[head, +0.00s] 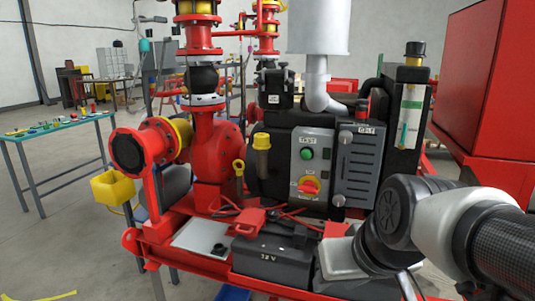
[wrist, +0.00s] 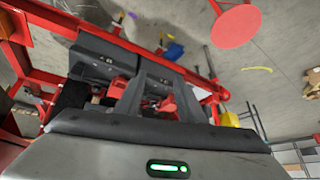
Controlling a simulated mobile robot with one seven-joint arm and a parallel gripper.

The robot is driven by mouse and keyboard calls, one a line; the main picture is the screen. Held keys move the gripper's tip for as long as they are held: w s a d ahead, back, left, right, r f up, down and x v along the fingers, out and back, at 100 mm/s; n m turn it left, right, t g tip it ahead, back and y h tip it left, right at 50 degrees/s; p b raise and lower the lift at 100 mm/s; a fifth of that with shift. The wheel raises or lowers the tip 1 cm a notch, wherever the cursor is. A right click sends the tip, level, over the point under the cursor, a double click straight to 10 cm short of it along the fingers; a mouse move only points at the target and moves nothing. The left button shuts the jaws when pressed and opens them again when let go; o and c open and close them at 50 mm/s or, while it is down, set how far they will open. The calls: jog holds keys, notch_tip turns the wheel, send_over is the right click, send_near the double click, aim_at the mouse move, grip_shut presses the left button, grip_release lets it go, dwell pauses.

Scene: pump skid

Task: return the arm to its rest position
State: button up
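My arm (head: 470,235) comes in from the right in the head view and bends at a dark joint in front of the skid's right side. In the wrist view the grey hand body with a lit green light fills the bottom. Two dark fingers of my gripper (wrist: 160,88) stand above it, with a gap between them through which the background shows. I see nothing held. The fingertips are hard to make out against the dark boxes behind.
The red pump skid (head: 145,243) is close ahead. A red cabinet (head: 485,85) stands right. A workbench (head: 58,128) stands left, with open floor around it.

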jog(key=s+d+r+m+h+p, duration=0.1)
jog(key=s+d+r, duration=0.1)
jog(key=s, duration=0.4)
notch_tip(320, 180, up, 19)
jog(key=p, duration=1.9)
jog(key=shift+w+d, duration=0.1)
